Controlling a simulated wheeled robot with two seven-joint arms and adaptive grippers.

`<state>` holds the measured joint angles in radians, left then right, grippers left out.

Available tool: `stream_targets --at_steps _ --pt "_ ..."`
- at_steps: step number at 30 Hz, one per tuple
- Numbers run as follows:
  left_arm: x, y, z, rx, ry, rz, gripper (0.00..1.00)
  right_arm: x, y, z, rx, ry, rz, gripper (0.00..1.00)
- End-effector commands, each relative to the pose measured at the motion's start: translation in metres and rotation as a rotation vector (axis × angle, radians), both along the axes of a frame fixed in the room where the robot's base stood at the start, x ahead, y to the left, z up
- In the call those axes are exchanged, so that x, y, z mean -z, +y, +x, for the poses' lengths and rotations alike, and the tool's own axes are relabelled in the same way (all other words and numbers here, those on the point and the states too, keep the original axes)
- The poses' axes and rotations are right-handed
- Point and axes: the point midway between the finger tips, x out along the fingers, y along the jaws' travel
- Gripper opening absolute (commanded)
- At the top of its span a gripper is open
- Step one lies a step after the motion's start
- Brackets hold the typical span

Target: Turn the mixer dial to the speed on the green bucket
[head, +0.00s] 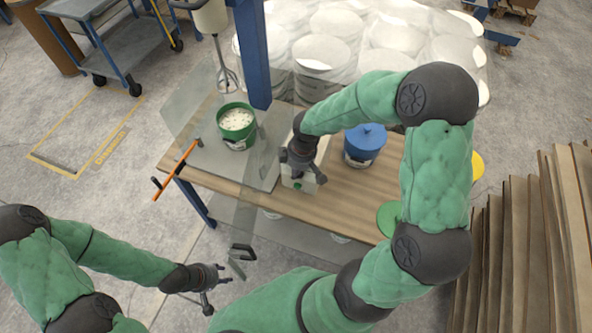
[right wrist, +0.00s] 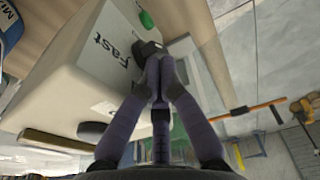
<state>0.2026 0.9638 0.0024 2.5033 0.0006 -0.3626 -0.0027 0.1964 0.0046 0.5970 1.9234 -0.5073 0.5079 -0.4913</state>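The green bucket (head: 237,122), open and full of white stuff, stands on the table under the mixer's whisk (head: 228,78). The label on its front is too small to read. The white mixer control box (head: 297,184) sits near the table's front edge. In the right wrist view its face has a dark dial (right wrist: 147,48), the word "Fast" and a green button (right wrist: 146,19). My right gripper (right wrist: 159,70) has its fingertips together at the dial, partly covering it; I cannot tell whether they pinch it. My left gripper (head: 219,287) is open and empty, in front of the table.
A blue lidded bucket (head: 364,147) stands right of the control box. A green lid (head: 388,218) lies at the table's right front. A clear guard panel (head: 195,100) and an orange-handled bar (head: 178,170) are at the left. Wrapped white buckets (head: 325,48) stand behind.

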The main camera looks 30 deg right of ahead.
Motion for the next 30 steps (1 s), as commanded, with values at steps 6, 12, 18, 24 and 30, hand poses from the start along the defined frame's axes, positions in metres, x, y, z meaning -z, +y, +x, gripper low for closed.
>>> stream_targets --at_steps 6,12,18,24,30 --pt "0.006 0.000 0.000 0.000 0.000 0.000 0.40 0.016 0.006 -0.006 -0.004 0.033 0.002 0.00" --pt "0.000 0.000 0.000 0.000 0.000 0.000 0.40 0.008 0.008 -0.002 -0.003 0.030 0.001 0.00" --pt "-0.021 0.000 0.000 0.000 0.000 0.000 0.40 -0.025 0.012 0.015 0.003 0.010 -0.003 0.00" --pt "-0.032 0.000 0.000 0.000 0.000 0.000 0.40 -0.060 -0.001 0.004 0.011 -0.001 -0.005 0.00" --pt "-0.040 0.000 0.000 0.000 0.000 0.000 0.40 -0.090 -0.015 -0.013 0.010 -0.002 -0.004 0.00"
